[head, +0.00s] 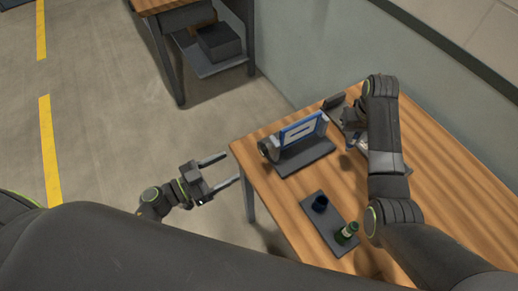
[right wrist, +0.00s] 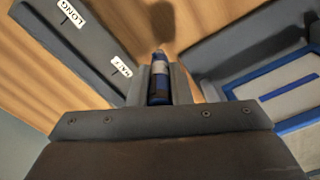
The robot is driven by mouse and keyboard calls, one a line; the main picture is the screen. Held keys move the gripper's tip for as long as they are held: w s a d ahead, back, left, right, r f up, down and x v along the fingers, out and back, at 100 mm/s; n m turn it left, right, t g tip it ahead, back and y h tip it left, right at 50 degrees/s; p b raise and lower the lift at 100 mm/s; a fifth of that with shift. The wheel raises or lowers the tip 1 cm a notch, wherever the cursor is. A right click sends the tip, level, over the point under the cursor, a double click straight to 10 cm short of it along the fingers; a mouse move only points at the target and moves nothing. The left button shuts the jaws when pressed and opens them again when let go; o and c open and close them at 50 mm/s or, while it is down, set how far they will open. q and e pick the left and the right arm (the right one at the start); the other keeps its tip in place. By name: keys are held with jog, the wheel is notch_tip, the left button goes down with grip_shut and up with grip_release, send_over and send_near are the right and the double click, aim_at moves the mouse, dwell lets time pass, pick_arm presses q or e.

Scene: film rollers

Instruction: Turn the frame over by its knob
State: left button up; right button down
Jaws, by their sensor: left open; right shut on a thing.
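The frame (head: 303,130) stands tilted on a dark base (head: 308,158) on the wooden table, a blue-edged panel with a pale plate. A grey round part (head: 268,149) sits at its left end. The blue-edged panel also shows at the right of the right wrist view (right wrist: 290,97). My right gripper (right wrist: 161,84) is shut on a small blue cylinder (right wrist: 158,90) with a pale band. Table shows between that cylinder and the panel; I cannot tell whether they are joined. My left gripper (head: 233,169) is open and empty, off the table's left edge.
A dark tray (head: 325,232) holds a dark blue cup (head: 320,203) and a green bottle (head: 346,232) near the table's front. A dark strip with labels (right wrist: 85,45) lies behind the frame. My right arm covers part of the table's right side.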

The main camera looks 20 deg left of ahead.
aim_at(260, 150)
pick_arm(q)
jog(key=p+x, duration=0.1)
jog(key=x, duration=1)
jog(key=shift+w+d+p, duration=0.25)
jog(key=shift+w+p, duration=0.05)
jog(key=shift+p, duration=0.1)
pick_arm(e)
jog(key=shift+r, duration=0.95)
pick_arm(q)
jog(key=c, duration=1)
